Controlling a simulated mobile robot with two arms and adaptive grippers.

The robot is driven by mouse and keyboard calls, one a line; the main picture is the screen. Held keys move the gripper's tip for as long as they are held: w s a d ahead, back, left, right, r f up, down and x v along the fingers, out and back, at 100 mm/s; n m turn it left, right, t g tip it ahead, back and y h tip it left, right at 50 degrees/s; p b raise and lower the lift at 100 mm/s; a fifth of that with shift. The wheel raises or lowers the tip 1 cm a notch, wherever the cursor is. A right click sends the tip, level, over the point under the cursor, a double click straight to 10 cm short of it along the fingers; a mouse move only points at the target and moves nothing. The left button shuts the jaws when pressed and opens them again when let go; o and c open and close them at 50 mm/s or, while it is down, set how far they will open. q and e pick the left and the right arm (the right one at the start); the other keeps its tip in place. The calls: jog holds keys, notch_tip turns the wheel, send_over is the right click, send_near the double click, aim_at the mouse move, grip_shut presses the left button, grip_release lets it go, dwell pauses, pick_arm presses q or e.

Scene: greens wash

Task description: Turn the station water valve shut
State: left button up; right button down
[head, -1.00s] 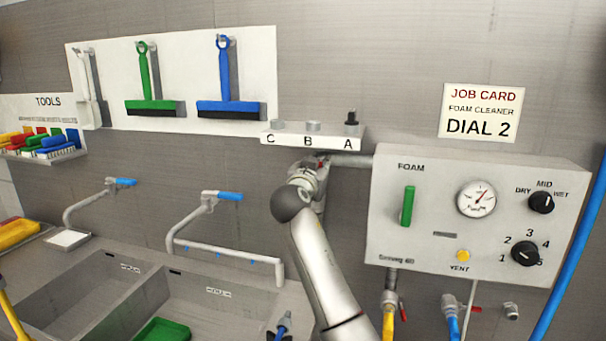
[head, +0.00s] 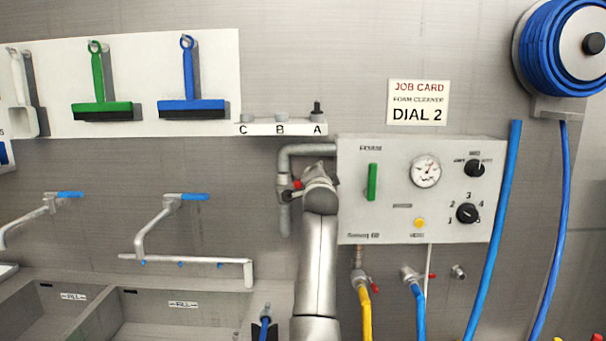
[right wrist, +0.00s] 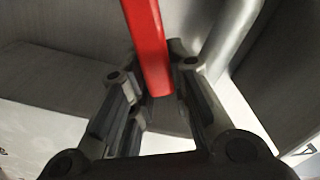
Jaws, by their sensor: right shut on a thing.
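The station water valve has a red lever, seen large in the right wrist view (right wrist: 148,45), where its end lies between the fingers of my right gripper (right wrist: 158,95). My right gripper is shut on this lever. In the head view my right arm rises from the bottom to the grey pipe (head: 305,150) left of the foam panel. A small red part of the lever (head: 297,184) shows there beside my wrist. My arm hides most of the valve and the right gripper's fingers in that view. My left gripper is in neither view.
The foam panel (head: 385,225) with dials stands just right of my arm. A shelf marked C, B, A (head: 262,129) is above the pipe. Sinks with blue-handled taps (head: 185,197) lie left. Yellow (head: 366,310) and blue hoses hang below the panel.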

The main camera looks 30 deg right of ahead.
jog(key=shift+s+d+f+m, duration=0.1)
jog(key=shift+d+f+m, duration=0.1)
jog(key=shift+f+m, duration=0.8)
jog(key=shift+s+d+f+m, duration=0.15)
jog(key=shift+f+m, duration=0.7)
jog(key=shift+m, duration=0.2)
jog(key=shift+s+d+f+m, duration=0.1)
jog(key=shift+d+f+m, duration=0.1)
jog(key=shift+f+m, duration=0.8)
jog(key=c, duration=1.3)
grip_release()
jog(key=shift+v, duration=3.75)
